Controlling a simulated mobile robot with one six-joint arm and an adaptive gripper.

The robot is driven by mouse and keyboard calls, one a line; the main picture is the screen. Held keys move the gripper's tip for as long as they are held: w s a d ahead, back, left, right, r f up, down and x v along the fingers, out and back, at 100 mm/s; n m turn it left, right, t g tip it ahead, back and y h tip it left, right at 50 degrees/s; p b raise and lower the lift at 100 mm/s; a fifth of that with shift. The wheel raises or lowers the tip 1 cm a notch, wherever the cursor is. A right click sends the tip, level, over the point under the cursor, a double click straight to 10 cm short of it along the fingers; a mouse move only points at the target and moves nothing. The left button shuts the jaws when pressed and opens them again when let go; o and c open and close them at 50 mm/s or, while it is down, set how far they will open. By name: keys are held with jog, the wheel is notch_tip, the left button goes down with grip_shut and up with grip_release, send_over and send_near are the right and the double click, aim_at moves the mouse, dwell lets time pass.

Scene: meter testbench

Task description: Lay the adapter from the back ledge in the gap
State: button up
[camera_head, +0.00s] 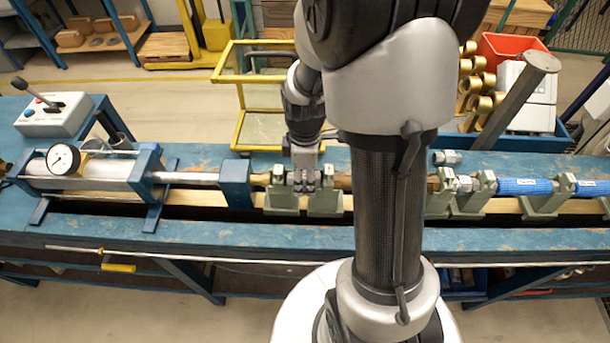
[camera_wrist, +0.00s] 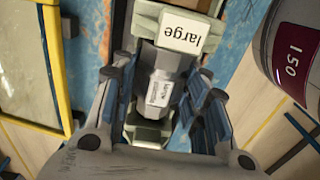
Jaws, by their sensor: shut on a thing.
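My gripper (camera_head: 304,183) is low over the bench line, between two green cradles (camera_head: 282,196) and (camera_head: 326,198). In the wrist view my gripper (camera_wrist: 163,112) has its fingers on both sides of a grey metal adapter (camera_wrist: 160,88) with a small white printed label. It is shut on this adapter, which lies in line with the cradles. A cradle with a "large" label (camera_wrist: 181,32) is at one end of the adapter. Brass ends (camera_head: 260,179) and (camera_head: 343,182) flank the gap in the line. I cannot tell whether the adapter touches the cradles.
A grey fitting (camera_head: 447,157) lies on the back ledge. A press with a gauge (camera_head: 64,158) is at left. Blue meters (camera_head: 524,187) lie at right. A yellow-framed stand (camera_head: 262,90) and a blue bin of brass parts (camera_head: 478,85) are behind the bench. My arm hides the line's middle.

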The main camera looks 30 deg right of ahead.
aim_at(305, 175)
jog(key=shift+f, duration=0.2)
jog(key=o, duration=1.4)
jog(key=shift+r, duration=0.1)
jog(key=shift+r+p, duration=3.8)
jog(key=shift+r, duration=0.9)
